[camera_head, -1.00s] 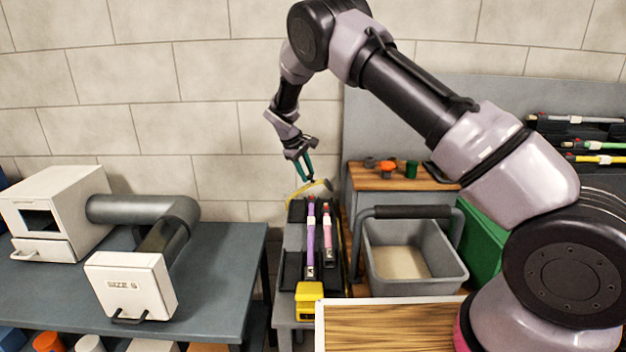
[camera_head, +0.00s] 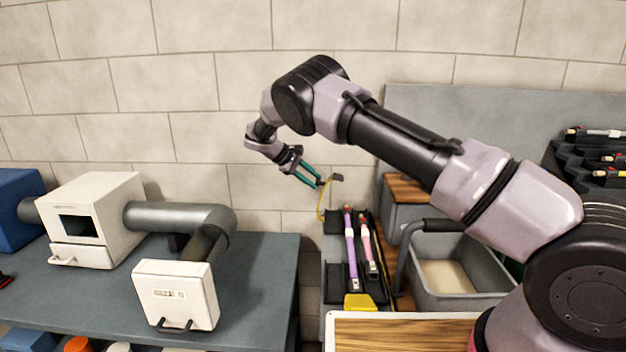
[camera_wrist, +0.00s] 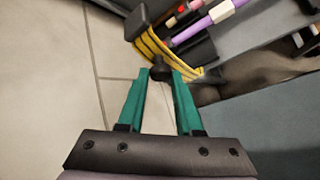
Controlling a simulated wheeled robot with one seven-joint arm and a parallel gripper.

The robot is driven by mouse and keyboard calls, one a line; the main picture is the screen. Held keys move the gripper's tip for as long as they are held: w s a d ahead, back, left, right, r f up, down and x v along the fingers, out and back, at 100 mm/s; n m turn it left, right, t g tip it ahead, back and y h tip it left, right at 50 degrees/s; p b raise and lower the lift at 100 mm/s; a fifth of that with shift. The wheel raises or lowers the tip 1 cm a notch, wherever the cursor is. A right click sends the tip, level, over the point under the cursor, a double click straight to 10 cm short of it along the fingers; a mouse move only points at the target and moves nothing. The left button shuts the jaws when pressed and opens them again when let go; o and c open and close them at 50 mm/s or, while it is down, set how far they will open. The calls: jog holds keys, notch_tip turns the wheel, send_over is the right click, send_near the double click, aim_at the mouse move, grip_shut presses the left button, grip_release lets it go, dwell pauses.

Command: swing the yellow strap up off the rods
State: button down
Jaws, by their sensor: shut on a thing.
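The yellow strap (camera_head: 321,206) rises from the far left end of the black rack (camera_head: 334,254), with a dark tab at its top. A purple rod (camera_head: 351,252) and a pink rod (camera_head: 367,246) lie in the rack, and no strap crosses their visible lengths. My gripper (camera_head: 321,184) is at the tab, above the rack's far end. In the wrist view, its green fingers (camera_wrist: 163,75) are closed around a dark knob. The strap's yellow bands (camera_wrist: 152,48) run just beyond the fingertips. The grasp is partly hidden in the head view.
A yellow block (camera_head: 359,301) sits at the rack's near end. A grey bin (camera_head: 462,297) with a raised handle stands to the right. A bench with a white box (camera_head: 103,205) and grey duct (camera_head: 182,216) is at left. Bare wall lies behind my gripper.

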jog(key=shift+s+a+f, duration=0.15)
jog(key=shift+s+f, duration=0.1)
jog(key=shift+f, duration=0.3)
jog(key=c, duration=0.6)
grip_release()
jog(key=shift+w, duration=0.1)
jog(key=v, duration=1.1)
jog(key=shift+w, duration=0.15)
